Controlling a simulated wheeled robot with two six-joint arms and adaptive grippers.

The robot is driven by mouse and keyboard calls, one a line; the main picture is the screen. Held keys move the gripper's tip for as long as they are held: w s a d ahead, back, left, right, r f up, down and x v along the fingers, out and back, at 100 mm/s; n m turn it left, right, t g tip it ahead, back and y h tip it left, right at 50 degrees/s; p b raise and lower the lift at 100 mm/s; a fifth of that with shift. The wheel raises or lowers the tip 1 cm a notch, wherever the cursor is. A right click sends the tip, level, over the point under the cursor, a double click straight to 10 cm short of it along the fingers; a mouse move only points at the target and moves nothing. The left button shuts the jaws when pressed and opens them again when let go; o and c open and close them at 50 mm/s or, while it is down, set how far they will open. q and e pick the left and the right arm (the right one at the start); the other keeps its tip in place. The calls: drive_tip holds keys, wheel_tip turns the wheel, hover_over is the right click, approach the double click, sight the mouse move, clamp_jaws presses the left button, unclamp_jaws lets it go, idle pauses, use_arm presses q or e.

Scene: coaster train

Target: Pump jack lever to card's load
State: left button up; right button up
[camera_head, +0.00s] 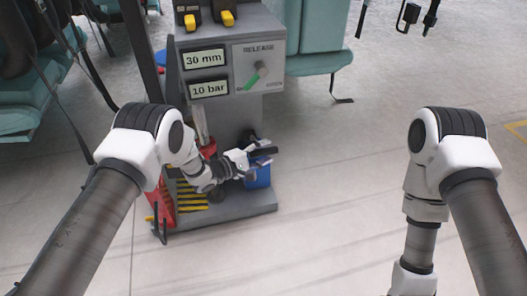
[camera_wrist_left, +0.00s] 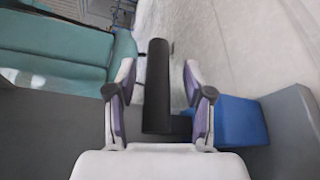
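A grey jack console (camera_head: 225,110) stands ahead with two displays, one reading 30 mm (camera_head: 205,59) and one reading 10 bar (camera_head: 209,89). The black jack lever (camera_head: 264,151) sticks out low on the console. My left gripper (camera_head: 255,165) is at the lever. In the left wrist view the lever's black bar (camera_wrist_left: 157,75) lies between the open fingers (camera_wrist_left: 158,88), with a gap on both sides. A RELEASE dial (camera_head: 258,75) with a green pointer is at the console's right. No card is readable. My right gripper is out of view below the frame.
A blue block (camera_head: 258,178) sits on the console's base beside the lever and also shows in the left wrist view (camera_wrist_left: 240,120). Red parts (camera_head: 162,205) stand at the base's left. Teal seats (camera_head: 318,62) are behind. The floor to the right is clear.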

use_arm(q)
wheel_tip(320, 180, up, 10)
drive_tip(key=shift+r, duration=0.1)
idle(0.4)
